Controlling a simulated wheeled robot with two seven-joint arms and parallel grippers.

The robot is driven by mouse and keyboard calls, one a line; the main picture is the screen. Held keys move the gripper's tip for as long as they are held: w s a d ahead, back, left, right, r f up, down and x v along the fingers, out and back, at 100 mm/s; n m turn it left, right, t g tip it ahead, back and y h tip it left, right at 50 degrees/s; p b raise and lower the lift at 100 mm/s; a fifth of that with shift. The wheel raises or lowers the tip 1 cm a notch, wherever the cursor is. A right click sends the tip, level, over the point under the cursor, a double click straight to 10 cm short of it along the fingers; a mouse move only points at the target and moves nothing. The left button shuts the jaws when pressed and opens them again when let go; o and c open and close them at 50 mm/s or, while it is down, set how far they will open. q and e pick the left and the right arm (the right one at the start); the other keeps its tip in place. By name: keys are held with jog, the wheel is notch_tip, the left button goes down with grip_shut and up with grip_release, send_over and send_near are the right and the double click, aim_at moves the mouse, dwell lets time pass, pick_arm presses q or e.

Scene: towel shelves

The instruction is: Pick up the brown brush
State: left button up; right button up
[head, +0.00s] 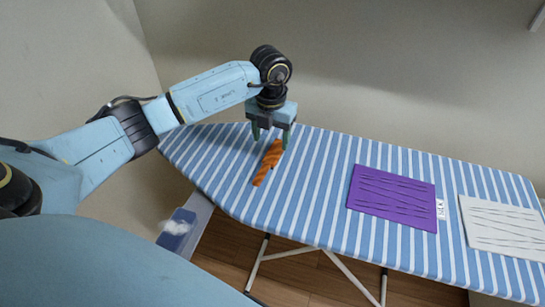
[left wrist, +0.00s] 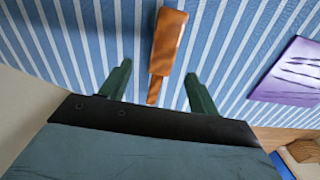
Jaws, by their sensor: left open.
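The brown brush (head: 267,163) lies on the blue-and-white striped ironing board (head: 310,190), near its left end. In the left wrist view the brush (left wrist: 168,42) is orange-brown, with a wide part at the top and a thin end pointing down between the fingers. My left gripper (head: 271,140) points down at the brush's far end. In the left wrist view its two green fingers (left wrist: 158,80) are spread apart, one on each side of the thin end, with gaps to it. The height of the fingertips over the board is hard to tell. My right gripper is not in view.
A purple folded towel (head: 391,198) and a white one (head: 502,228) lie to the right on the board. A small white tag (head: 440,209) is beside the purple towel. A blue-and-white bin (head: 182,228) stands on the floor at left. The wall is behind.

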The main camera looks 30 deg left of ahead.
aim_at(272, 154)
pick_arm(q)
jog(key=f, duration=0.5)
jog(key=shift+d+f, duration=0.1)
jog(key=shift+d, duration=0.1)
jog(key=c, duration=1.1)
notch_tip(272, 154, up, 10)
